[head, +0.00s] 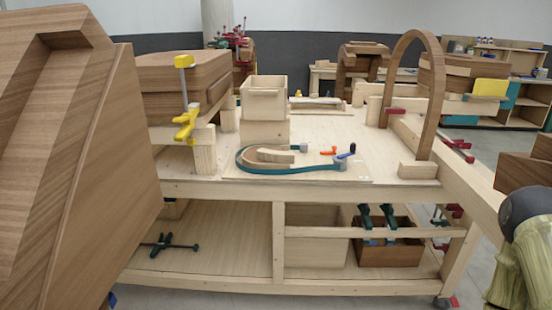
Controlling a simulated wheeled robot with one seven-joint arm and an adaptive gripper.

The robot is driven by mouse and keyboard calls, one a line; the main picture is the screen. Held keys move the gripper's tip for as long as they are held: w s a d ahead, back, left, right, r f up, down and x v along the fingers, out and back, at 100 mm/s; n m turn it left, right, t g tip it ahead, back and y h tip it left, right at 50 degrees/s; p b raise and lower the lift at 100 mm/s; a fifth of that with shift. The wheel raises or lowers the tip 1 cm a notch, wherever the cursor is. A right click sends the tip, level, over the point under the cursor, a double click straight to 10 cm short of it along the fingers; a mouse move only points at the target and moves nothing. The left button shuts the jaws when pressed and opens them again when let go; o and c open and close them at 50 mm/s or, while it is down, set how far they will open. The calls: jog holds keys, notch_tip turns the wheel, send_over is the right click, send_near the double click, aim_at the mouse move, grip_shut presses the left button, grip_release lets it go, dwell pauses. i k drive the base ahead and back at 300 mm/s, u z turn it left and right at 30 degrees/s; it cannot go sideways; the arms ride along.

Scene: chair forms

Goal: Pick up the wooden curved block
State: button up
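A small, light wooden curved block (274,156) lies on the workbench top (330,127), near its front edge. It lies inside the loop of a dark teal strap (245,167), which curves around its left end. My gripper's fingers do not show in the head view, so I see nothing of mine near the block.
Small red-orange and blue-black items lie right of the block. Pale wooden boxes (264,105) stand behind it. A tall wooden arch (397,60) stands at the right. A yellow clamp (185,100) grips stacked wood at left. A large wooden form (95,170) fills the left foreground.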

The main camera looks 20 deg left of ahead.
aim_at(263, 154)
jog(key=u, duration=0.6)
jog(key=i, duration=0.7)
jog(key=u, duration=0.6)
